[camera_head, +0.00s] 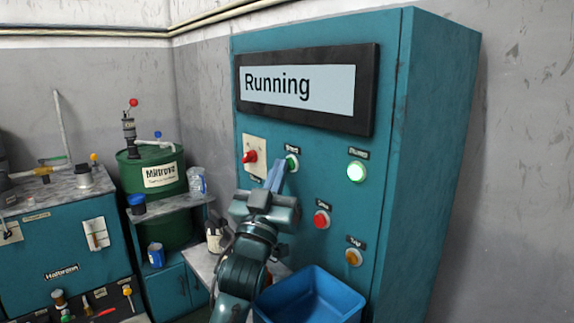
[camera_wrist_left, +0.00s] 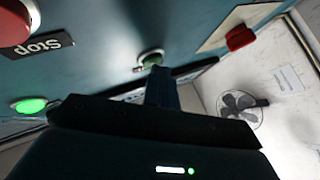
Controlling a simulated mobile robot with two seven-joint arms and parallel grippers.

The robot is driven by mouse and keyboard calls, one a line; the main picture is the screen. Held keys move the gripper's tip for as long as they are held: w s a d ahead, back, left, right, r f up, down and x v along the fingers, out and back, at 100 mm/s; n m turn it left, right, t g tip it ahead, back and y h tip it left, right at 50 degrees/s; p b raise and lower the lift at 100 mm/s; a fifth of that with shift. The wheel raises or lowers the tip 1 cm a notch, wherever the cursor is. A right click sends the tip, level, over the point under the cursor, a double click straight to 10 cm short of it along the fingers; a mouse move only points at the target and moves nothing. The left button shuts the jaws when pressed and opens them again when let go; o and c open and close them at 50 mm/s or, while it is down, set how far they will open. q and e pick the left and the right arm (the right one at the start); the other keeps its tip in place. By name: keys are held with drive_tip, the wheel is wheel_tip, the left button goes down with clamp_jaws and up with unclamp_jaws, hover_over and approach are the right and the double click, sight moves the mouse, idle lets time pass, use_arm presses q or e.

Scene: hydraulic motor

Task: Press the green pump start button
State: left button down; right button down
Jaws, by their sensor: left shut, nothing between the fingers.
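The green pump start button (camera_head: 292,162) sits in a pale ring on the teal control cabinet (camera_head: 300,255), under a small label. It also shows in the left wrist view (camera_wrist_left: 151,60). My left gripper (camera_head: 277,170) is shut and empty, its blue fingers pointing at the cabinet with the tips at the button's left edge. In the left wrist view the fingertips (camera_wrist_left: 160,72) overlap the button's edge; I cannot tell whether they touch it. The cabinet's display (camera_head: 300,90) reads "Running". A green lamp (camera_head: 356,172) glows to the right. My right gripper is not in view.
A red switch (camera_head: 250,157) on a beige plate is left of the button. A red stop button (camera_head: 321,219) and an orange button (camera_head: 353,257) are below right. A blue bin (camera_head: 345,300) stands below. A green drum (camera_head: 150,170) and workbench (camera_head: 65,250) are at the left.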

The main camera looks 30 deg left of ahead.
use_arm(q)
drive_tip(key=shift+s+a, duration=0.3)
drive_tip(key=shift+s, duration=0.4)
drive_tip(key=s, duration=0.1)
drive_tip(key=s+a+p, duration=0.1)
drive_tip(key=s, duration=0.1)
drive_tip(key=s+a, duration=0.1)
drive_tip(key=shift+s, duration=0.35)
idle(0.9)
